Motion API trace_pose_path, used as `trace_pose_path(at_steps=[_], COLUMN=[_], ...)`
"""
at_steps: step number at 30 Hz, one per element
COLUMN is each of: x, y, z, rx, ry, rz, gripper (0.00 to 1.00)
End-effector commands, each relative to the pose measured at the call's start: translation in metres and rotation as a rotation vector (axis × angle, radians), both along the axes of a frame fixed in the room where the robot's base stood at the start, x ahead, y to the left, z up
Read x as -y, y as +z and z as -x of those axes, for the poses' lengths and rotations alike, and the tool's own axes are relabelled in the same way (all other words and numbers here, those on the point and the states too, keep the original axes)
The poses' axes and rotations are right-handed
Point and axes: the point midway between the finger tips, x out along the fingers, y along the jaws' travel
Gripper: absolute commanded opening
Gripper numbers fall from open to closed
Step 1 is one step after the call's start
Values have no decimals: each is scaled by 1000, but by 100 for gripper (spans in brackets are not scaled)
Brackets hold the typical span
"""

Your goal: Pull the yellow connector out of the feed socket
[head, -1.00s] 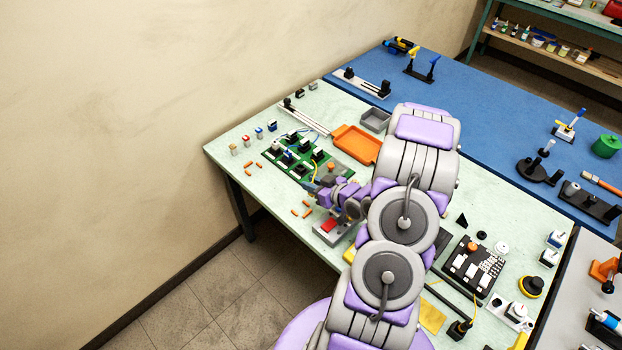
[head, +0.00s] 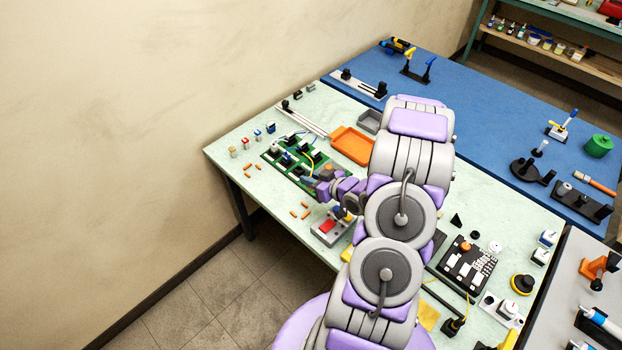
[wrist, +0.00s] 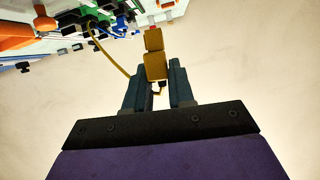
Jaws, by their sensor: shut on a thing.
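My gripper (wrist: 156,72) is shut on the yellow connector (wrist: 154,42) in the wrist view, one dark finger on each side of its lower part. The connector shows as two yellow blocks in line against the bare wall, and no socket is visible around it. A thin yellow cable (wrist: 107,52) loops from the connector to the board. In the head view my gripper (head: 311,184) is over the near right edge of the green board (head: 272,158), with the yellow cable (head: 321,161) arching beside it. The connector is too small there to make out, and I cannot tell which part is the feed socket.
The board carries several black blocks and blue wires. An orange tray (head: 352,147) and a grey bin (head: 369,121) stand behind. A grey fixture with a red pad (head: 327,226) is near the front edge. Several orange pegs (head: 306,215) lie loose. My arm hides the table's middle.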

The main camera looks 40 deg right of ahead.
Motion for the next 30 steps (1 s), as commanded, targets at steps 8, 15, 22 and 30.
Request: trace_pose_path(at_steps=[8,15,22,30], x=[0,0,0,0], y=[15,14,26,44], z=[0,0,0,0], rx=[0,0,-1,-1], ry=[0,0,1,1], rz=[0,0,0,1], gripper=[0,0,0,0])
